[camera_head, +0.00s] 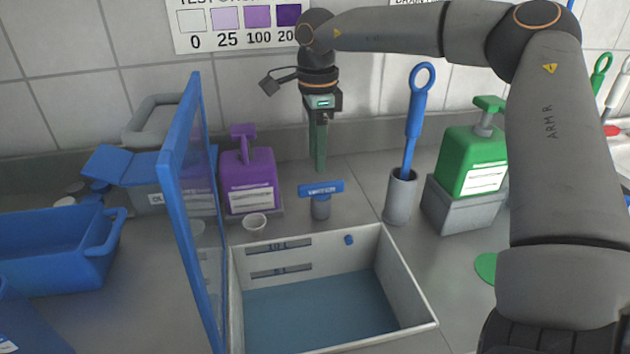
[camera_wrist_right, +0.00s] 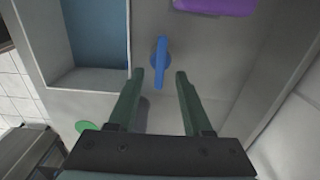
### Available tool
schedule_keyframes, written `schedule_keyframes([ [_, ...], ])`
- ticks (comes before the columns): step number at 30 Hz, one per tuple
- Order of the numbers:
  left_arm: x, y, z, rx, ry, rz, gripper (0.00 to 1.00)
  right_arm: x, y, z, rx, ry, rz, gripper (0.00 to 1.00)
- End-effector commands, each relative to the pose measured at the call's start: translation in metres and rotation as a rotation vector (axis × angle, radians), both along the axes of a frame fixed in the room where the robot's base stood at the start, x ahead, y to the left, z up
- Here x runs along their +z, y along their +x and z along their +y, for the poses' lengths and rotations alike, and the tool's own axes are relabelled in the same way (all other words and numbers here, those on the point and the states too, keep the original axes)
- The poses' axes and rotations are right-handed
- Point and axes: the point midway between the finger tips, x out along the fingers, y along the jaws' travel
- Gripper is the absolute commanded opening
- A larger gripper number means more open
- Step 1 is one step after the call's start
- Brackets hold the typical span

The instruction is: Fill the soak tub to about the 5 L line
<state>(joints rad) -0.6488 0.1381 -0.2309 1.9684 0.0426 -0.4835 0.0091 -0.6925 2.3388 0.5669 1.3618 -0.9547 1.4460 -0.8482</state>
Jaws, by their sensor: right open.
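The soak tub (camera_head: 408,280) is a pale sink-like basin with blue-grey water (camera_head: 320,310) in it. Its back wall carries an upper 10 L mark (camera_head: 279,245) and a lower 5 L mark (camera_head: 279,271). The water surface meets that wall a little below the 5 L mark. The blue tap handle (camera_head: 321,188) stands behind the tub; it also shows in the right wrist view (camera_wrist_right: 160,65). My right gripper (camera_head: 319,168) points down near the handle. Its fingers (camera_wrist_right: 160,78) are open, with the handle between or just beyond the tips. Contact is not clear. My left gripper is out of view.
A blue-framed clear panel (camera_head: 185,190) stands along the tub's left side. A blue wand in a grey holder (camera_head: 400,197) and a green bottle (camera_head: 472,160) stand right. A blue bin (camera_head: 50,250) is left.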

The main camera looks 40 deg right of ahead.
Motion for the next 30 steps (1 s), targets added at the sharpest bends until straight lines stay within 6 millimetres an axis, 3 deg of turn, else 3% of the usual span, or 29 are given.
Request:
schedule_keyframes([
  [3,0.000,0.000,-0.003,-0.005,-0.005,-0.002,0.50,-0.027,-0.001,0.000,0.000,0.002,0.004,0.50],
  [9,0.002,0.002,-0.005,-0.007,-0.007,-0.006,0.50,-0.056,0.000,0.000,0.000,0.001,0.000,0.50],
  [15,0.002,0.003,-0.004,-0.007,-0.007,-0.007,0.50,-0.067,0.000,0.000,0.000,0.001,-0.002,0.50],
  [23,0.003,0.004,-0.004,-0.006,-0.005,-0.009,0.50,-0.068,0.000,0.000,0.000,0.000,-0.001,0.50],
  [30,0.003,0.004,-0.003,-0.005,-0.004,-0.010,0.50,-0.068,0.000,0.000,0.000,0.000,-0.001,0.23],
])
